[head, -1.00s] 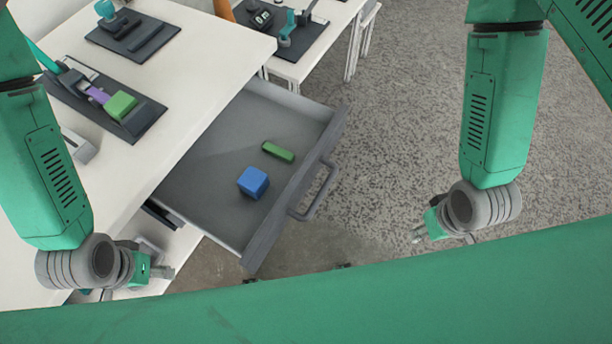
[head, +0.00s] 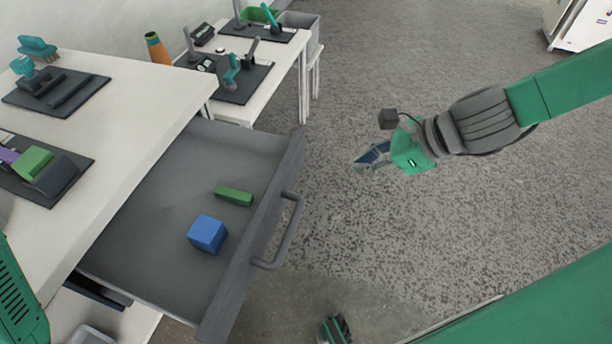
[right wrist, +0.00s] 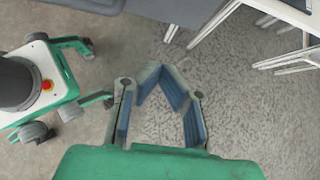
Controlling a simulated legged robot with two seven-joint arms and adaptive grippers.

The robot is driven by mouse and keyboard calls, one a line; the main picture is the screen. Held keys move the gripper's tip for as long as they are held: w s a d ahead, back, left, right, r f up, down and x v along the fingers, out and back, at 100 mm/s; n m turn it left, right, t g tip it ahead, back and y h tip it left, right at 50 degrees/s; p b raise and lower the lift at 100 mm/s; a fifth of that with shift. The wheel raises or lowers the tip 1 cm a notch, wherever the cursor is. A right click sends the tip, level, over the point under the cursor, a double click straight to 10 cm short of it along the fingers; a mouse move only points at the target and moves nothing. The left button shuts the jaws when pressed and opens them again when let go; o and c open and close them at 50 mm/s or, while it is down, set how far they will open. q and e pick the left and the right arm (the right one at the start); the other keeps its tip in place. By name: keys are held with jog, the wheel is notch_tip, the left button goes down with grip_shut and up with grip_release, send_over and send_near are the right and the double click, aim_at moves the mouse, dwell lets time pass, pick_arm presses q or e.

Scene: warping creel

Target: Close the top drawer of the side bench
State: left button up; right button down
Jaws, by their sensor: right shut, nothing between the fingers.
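The top drawer (head: 255,235) of the white side bench (head: 135,120) stands pulled well out in the head view. It is a grey tray with a grey loop handle (head: 291,233) on its front. A blue cube (head: 207,233) and a green block (head: 234,195) lie inside it. My right gripper (head: 363,163) is shut and empty, to the right of the handle and apart from it, over the floor. Its blue-padded fingers show in the right wrist view (right wrist: 160,70). My left arm shows only at the left edge, and its gripper is out of view.
Dark trays with fixtures and a green block (head: 32,162) rest on the bench. A second white table (head: 262,92) with tools stands behind. An orange cone-shaped item (head: 157,48) stands near the wall. The speckled floor (head: 400,240) right of the drawer is clear.

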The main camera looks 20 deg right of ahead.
aim_at(295, 173)
jog(key=shift+m, duration=0.3)
jog(key=b+x, duration=0.2)
jog(key=x, duration=0.2)
jog(key=w+r+b+x, duration=0.1)
jog(key=b+x, duration=0.1)
jog(key=x, duration=0.2)
jog(key=a+b+x, duration=0.1)
jog(key=b+x, duration=0.1)
jog(key=x, duration=0.2)
jog(key=shift+w+r, duration=0.25)
jog(key=shift+r, duration=0.2)
jog(key=shift+w+a, duration=0.35)
jog(key=shift+a, duration=0.2)
jog(key=shift+r, duration=0.1)
